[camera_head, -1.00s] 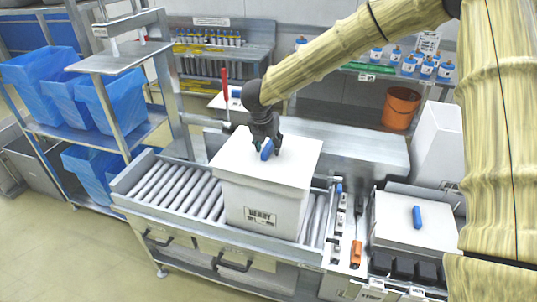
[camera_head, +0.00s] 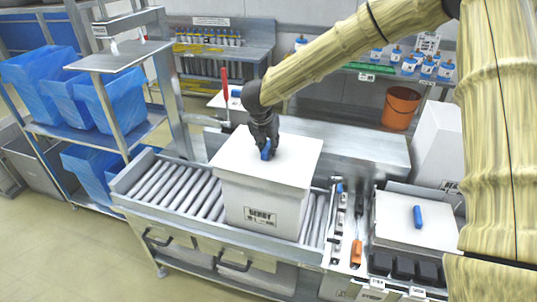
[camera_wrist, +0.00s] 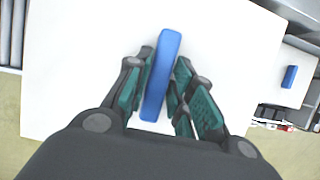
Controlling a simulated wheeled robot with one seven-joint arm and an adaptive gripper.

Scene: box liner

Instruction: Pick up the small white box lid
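A white lid (camera_head: 295,158) with a blue bar handle (camera_head: 266,150) sits on a white box (camera_head: 258,205) on the roller conveyor. My gripper (camera_head: 265,146) is over this lid with its fingers on both sides of the handle. In the wrist view my gripper (camera_wrist: 164,80) straddles the blue handle (camera_wrist: 161,75), which lies slightly slanted between the pads. The pads are very close to the handle; I cannot tell whether they press on it. A smaller white lid (camera_head: 393,222) with its own blue handle (camera_head: 418,216) lies at the right, away from my gripper.
Metal trays with small tools (camera_head: 340,225) and black blocks (camera_head: 405,267) stand right of the box. Conveyor rollers (camera_head: 170,190) are clear at left. An orange bucket (camera_head: 401,107) and a tall white box (camera_head: 440,145) stand behind at right.

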